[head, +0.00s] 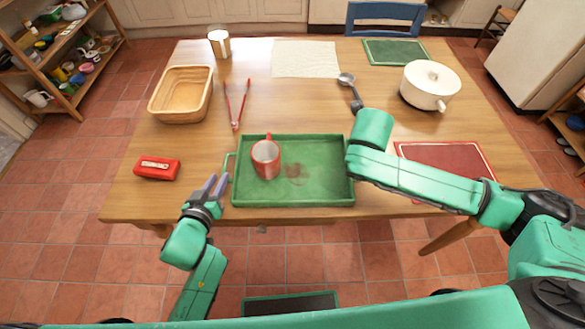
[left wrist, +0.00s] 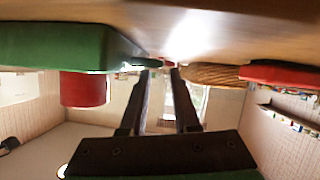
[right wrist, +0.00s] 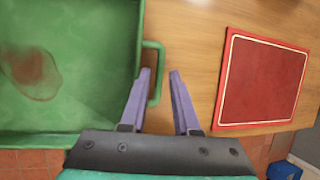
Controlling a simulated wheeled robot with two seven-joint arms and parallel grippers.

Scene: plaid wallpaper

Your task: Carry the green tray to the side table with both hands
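The green tray (head: 325,160) lies flat on the wooden table near its front edge. A red mug (head: 266,160) stands on its left half, beside a brownish stain. My left gripper (head: 217,182) is open and empty, just left of the tray's front left corner, near the left handle (head: 228,165). The left wrist view shows its fingers apart (left wrist: 163,70), with the tray (left wrist: 60,46) to one side. My right gripper (right wrist: 160,71) is open at the right handle (right wrist: 155,85); the handle's bar shows between the fingers, close to the left one. In the head view my right arm hides that gripper.
A red box (head: 157,167), a basket (head: 181,95), red tongs (head: 236,105) and a ladle (head: 350,88) lie around the tray. A red mat (head: 450,160) is right of it, a white pot (head: 430,85) behind. Shelves (head: 62,55) stand left. I cannot identify the side table.

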